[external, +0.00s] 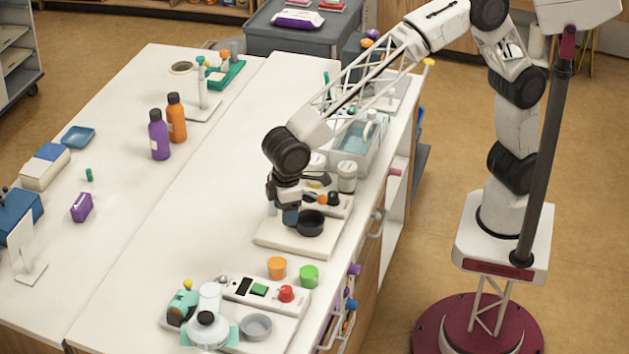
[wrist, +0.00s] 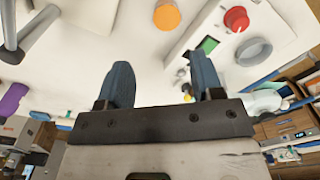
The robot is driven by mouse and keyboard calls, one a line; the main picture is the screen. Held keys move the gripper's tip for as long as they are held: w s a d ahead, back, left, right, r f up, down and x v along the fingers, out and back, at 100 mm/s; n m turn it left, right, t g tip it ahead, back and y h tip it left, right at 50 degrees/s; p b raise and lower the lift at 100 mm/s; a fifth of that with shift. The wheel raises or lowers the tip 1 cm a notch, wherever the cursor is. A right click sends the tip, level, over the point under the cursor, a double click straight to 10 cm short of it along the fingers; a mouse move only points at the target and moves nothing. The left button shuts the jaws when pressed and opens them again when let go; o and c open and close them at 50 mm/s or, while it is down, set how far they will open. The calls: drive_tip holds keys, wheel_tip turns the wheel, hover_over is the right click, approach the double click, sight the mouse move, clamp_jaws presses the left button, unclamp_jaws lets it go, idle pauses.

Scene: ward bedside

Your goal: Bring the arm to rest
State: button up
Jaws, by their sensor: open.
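My gripper (external: 290,217) hangs from the arm over the white countertop (external: 190,230), fingers pointing down, close beside a dark round pan on a pale board. In the wrist view my gripper (wrist: 163,80) shows two blue fingers spread apart with nothing between them, so it is open and empty. The arm reaches from its base at the right across the counter's right side. I cannot tell how far the fingertips are above the board.
The dark pan (external: 311,222) is just right of the fingers. An orange cup (external: 277,268), a green cup (external: 309,277) and a device with a red knob (external: 286,293) stand nearer the camera. Purple (external: 158,135) and orange (external: 176,118) bottles stand left. The counter's middle is clear.

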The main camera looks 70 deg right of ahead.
drive_tip(key=s+d+r+m, duration=0.1)
drive_tip(key=d+r, duration=0.2)
drive_tip(key=d, duration=0.9)
drive_tip(key=s+d+r+m+t, duration=0.15)
drive_tip(key=d+r, duration=0.25)
drive_tip(key=d, duration=0.9)
drive_tip(key=s+d+r+m, duration=0.1)
drive_tip(key=s+d+r, duration=0.15)
drive_tip(key=d, duration=0.95)
drive_tip(key=s+d+f+m, duration=0.3)
drive_tip(key=s+d+m, duration=0.1)
drive_tip(key=s+d, duration=1.7)
drive_tip(key=shift+d+f+t, duration=0.15)
drive_tip(key=shift+d+t, duration=0.3)
drive_tip(key=shift+d, duration=0.45)
drive_tip(key=shift+f, duration=0.1)
